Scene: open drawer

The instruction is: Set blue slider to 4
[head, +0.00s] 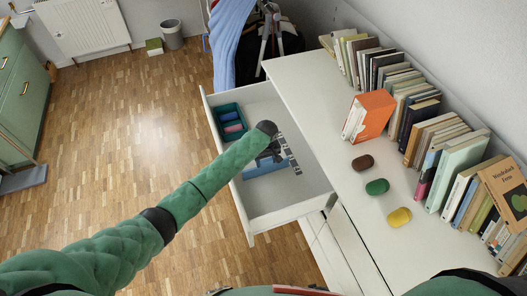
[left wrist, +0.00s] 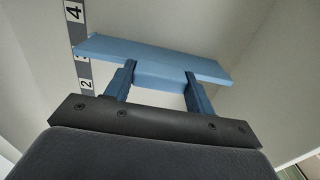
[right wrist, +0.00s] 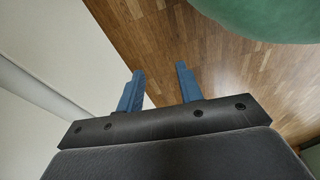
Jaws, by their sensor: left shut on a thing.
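The blue slider (left wrist: 150,55) is a flat plate with a tab, inside the open white drawer (head: 283,203). My left gripper (left wrist: 160,74) is shut on the tab, one finger on each side. A grey and white number strip (left wrist: 82,68) runs along the drawer at the slider's left end. The slider crosses the strip between the 4 and the 2, and hides the part there. In the head view the left gripper (head: 268,155) reaches down into the drawer and partly hides the slider (head: 262,168). My right gripper (right wrist: 160,70) is open and empty, away from the drawer interior.
A teal box (head: 229,122) with pink and blue items sits at the drawer's far end. The white cabinet top (head: 310,95) carries an orange book (head: 370,115), a row of books, and brown (head: 362,162), green (head: 377,187) and yellow (head: 399,217) objects. Wooden floor is open at left.

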